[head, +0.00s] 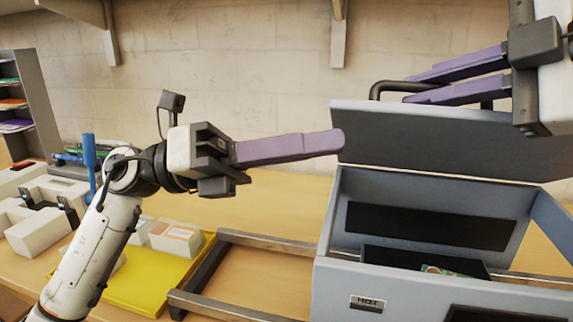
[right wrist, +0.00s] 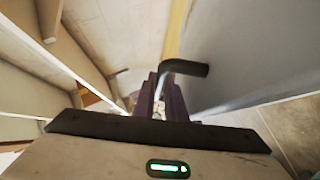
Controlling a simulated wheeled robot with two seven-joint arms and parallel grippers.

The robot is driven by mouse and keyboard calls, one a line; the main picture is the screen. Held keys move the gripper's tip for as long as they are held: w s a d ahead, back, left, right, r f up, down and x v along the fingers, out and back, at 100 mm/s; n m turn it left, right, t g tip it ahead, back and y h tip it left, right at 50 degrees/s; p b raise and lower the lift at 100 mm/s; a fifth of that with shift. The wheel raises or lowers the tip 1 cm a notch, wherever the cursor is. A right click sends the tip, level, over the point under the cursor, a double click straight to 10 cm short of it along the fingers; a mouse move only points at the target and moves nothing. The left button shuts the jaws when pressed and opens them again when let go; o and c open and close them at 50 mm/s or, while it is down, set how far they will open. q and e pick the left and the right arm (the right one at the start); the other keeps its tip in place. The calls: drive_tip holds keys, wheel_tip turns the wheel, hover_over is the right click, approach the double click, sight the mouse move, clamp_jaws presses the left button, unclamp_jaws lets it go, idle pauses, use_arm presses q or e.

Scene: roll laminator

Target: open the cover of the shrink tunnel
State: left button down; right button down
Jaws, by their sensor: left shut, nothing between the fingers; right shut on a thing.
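The shrink tunnel (head: 335,285) is a grey box at the right of the head view. Its cover (head: 430,140) stands raised at the back edge, and the inside is exposed. A black bar handle (head: 385,86) is on the cover's upper edge; it also shows in the right wrist view (right wrist: 188,68). My right gripper (head: 408,90) is shut on the handle, its purple fingers covering part of it. My left gripper (head: 338,141) is shut and empty, its fingertips in front of the cover's left edge in the picture; I cannot tell whether they touch it.
Inside the tunnel is a dark tray (head: 390,256) with a small greenish item (head: 440,270). A metal rail frame (head: 265,241) runs left of the tunnel. A yellow tray (head: 130,285) with white packs (head: 176,238) lies further left. A shelf rack (head: 38,105) stands at far left.

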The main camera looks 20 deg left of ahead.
use_arm(q)
drive_tip(key=shift+w+r, duration=0.55)
drive_tip(key=shift+r, duration=0.15)
